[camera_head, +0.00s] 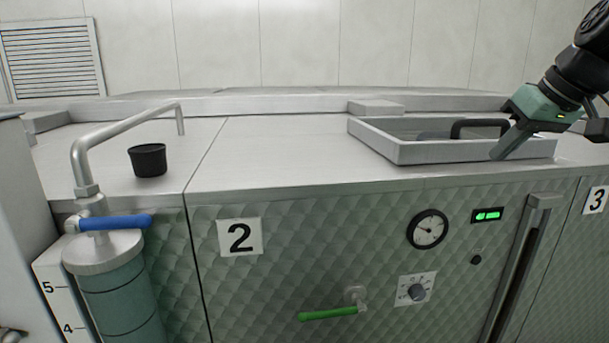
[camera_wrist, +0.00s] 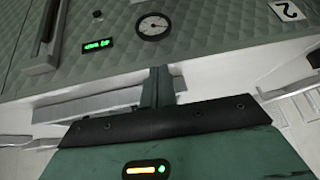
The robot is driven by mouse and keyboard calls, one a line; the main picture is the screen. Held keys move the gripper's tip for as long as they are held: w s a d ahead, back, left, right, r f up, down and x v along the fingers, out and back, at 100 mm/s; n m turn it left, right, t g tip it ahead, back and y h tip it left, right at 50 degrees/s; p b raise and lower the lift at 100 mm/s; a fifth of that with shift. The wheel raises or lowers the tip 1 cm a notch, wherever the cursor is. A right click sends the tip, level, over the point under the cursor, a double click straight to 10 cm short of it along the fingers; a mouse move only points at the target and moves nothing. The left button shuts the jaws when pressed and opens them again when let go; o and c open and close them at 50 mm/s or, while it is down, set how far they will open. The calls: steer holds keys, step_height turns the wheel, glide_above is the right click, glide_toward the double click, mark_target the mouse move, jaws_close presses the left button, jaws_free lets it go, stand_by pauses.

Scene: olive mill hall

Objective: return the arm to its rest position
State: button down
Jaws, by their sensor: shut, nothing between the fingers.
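My gripper (camera_head: 503,150) comes in from the upper right in the head view, with its green body tilted and its fingers pointing down to the left. The fingertips overlap the front right wall of a grey open-topped tray or hatch frame (camera_head: 415,155) on the counter. I cannot tell whether they touch it. A black handle (camera_head: 480,124) shows inside the frame, just left of my fingers. In the wrist view, my fingers (camera_wrist: 158,78) show together as one narrow dark bar, shut and empty, with the panel behind them.
The counter top (camera_head: 270,150) is clear between the frame and a black cup (camera_head: 148,160). A bent metal pipe with a blue lever (camera_head: 118,222) stands at the left. The quilted front carries a gauge (camera_head: 427,229), a green lever (camera_head: 328,313) and a vertical bar handle (camera_head: 518,265).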

steer(key=s+a+f+n+g+b, duration=0.15)
steer(key=s+a+f, duration=0.25)
steer(key=a+f, duration=0.4)
steer(key=s+a+f+n+g, duration=0.15)
steer(key=s+a+f, duration=0.3)
steer(key=a, duration=0.45)
steer(key=s+a+f+n+g, duration=0.1)
steer(key=s+a+f, duration=0.2)
steer(key=s+f, duration=0.3)
steer(key=s+a+f+n+g+h+b, duration=0.1)
steer(key=s+a+f+g, duration=0.1)
steer(key=s+f, duration=0.4)
steer(key=s+a, duration=0.1)
steer(key=s, duration=0.3)
steer(key=shift+a+n+h+b, duration=0.25)
steer(key=shift+n+h+b, duration=0.05)
